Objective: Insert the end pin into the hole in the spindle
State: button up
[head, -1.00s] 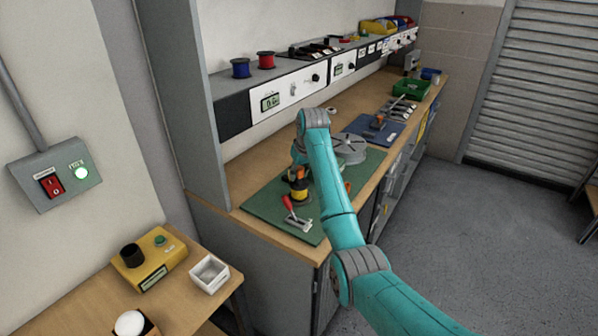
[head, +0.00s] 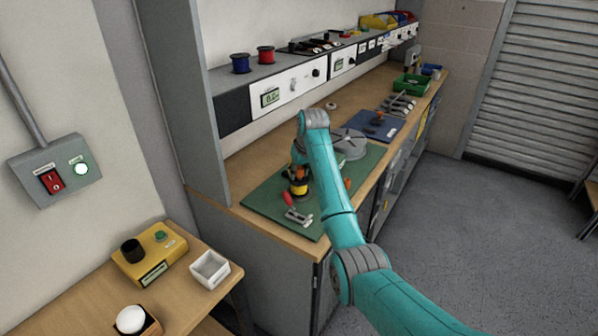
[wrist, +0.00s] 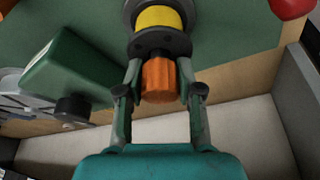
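An orange ribbed end piece, which I take for the end pin (wrist: 158,82), sits between the fingertips of my gripper (wrist: 159,76) in the wrist view. The fingers lean inward and appear shut on its sides. It is up against a black flange (wrist: 160,45), with a yellow-banded cylinder (wrist: 160,18) beyond, apparently the spindle part. The hole and any pin shaft are hidden. In the head view, the yellow band (head: 298,188) shows on the green mat (head: 262,200), below my gripper, which my arm largely hides.
A grey disc (head: 349,138) and a green box (wrist: 68,68) are close by. A blue mat (head: 366,130) lies farther along the bench. The shelf unit (head: 290,88) bounds the back.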

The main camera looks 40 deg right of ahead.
jog(key=o, duration=0.3)
jog(key=shift+r, duration=2.5)
jog(key=shift+r, duration=0.1)
jog(key=v, duration=0.7)
jog(key=shift+r, duration=0.1)
